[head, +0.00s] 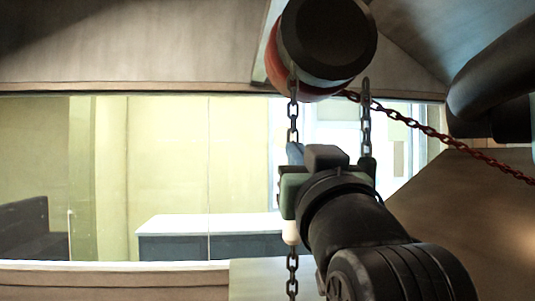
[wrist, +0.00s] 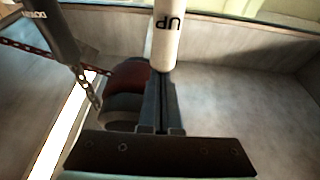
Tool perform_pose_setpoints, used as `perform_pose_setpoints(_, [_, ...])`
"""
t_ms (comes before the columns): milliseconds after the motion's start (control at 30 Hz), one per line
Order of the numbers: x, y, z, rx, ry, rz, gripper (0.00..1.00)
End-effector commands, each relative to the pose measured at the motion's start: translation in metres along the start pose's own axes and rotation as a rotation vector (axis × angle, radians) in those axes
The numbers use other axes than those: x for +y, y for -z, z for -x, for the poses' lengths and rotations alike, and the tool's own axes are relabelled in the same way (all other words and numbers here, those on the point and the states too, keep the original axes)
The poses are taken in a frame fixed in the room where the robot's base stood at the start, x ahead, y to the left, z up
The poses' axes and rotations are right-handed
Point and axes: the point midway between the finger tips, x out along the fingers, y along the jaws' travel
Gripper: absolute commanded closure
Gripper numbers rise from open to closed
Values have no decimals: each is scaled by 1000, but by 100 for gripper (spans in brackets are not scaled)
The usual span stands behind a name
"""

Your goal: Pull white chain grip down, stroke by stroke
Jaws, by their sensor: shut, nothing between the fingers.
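The white chain grip (head: 290,233) hangs on the left dark chain (head: 292,262) in the head view, its upper part hidden by my gripper (head: 294,160). In the wrist view the white grip (wrist: 167,38) carries the upside-down letters "UP". My gripper (wrist: 160,84) is shut, its two dark fingers pressed together with nothing between them. The fingertips overlap the near end of the grip in that view; I cannot tell whether they touch it.
A dark round drum (head: 328,38) with a red part (head: 277,65) is overhead, where the chains hang. A red chain (head: 440,135) slants to the right. A window (head: 168,160) lies behind.

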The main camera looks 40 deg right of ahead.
Motion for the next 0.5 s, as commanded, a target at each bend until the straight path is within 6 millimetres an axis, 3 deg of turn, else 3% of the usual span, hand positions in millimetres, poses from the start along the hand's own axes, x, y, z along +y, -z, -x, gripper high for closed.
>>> perform_pose_setpoints(500, [0, -118, 38, -21, 1, -1, 100])
